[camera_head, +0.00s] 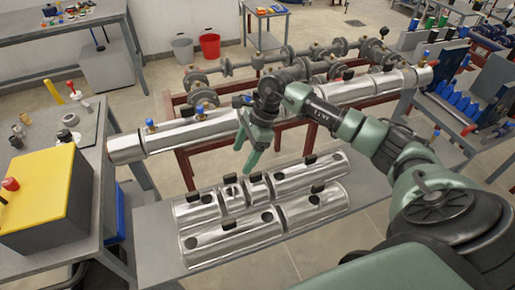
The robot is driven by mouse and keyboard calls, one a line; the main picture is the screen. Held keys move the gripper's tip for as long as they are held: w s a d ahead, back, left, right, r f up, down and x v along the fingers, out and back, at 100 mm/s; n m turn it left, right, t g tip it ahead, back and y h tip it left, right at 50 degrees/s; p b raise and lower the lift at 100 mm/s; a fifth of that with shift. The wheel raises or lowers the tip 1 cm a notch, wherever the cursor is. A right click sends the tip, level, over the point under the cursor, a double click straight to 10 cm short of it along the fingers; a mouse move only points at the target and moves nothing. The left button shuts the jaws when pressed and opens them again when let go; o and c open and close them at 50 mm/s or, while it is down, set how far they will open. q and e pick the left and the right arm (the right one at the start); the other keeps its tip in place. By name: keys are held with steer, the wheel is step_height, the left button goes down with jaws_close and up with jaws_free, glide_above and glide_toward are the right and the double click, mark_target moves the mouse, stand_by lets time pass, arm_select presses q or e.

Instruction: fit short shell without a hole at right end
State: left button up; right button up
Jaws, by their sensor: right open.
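My right gripper (248,148) is open and empty, pointing down above the back row of shells and in front of the long metal pipe assembly. Half-round silver shells with black knobs lie on the grey table (160,258). The back row has a left shell (196,210), two short shells (233,198) (257,189) and a long shell (310,174). The front row has two larger shells (235,240) (314,208). Dark round spots show on several; holes are hard to tell from reflections. The assembly's right end (408,77) has a red tip. My left gripper is out of view.
The silver-covered pipe (190,133) crosses behind the shell table on a red-brown frame (185,168). A yellow-topped box (38,190) stands on the left bench. Blue bottles (462,97) stand on the right bench. A bare flanged pipe (260,62) runs behind.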

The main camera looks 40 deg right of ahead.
mark_target(257, 173)
steer(key=d+h, duration=0.2)
steer(key=d, duration=0.2)
steer(key=shift+g, duration=0.4)
steer(key=f+b, duration=0.2)
steer(key=f, duration=0.1)
steer(key=f+b, duration=0.2)
steer(key=f, duration=0.1)
steer(key=f+b, duration=0.2)
steer(key=f, duration=0.1)
steer(key=shift+s+d+f, duration=0.1)
steer(key=shift+s+f, duration=0.25)
steer(key=shift+f+b, duration=0.55)
steer(key=shift+b, duration=0.15)
steer(key=shift+c, duration=0.6)
jaws_close()
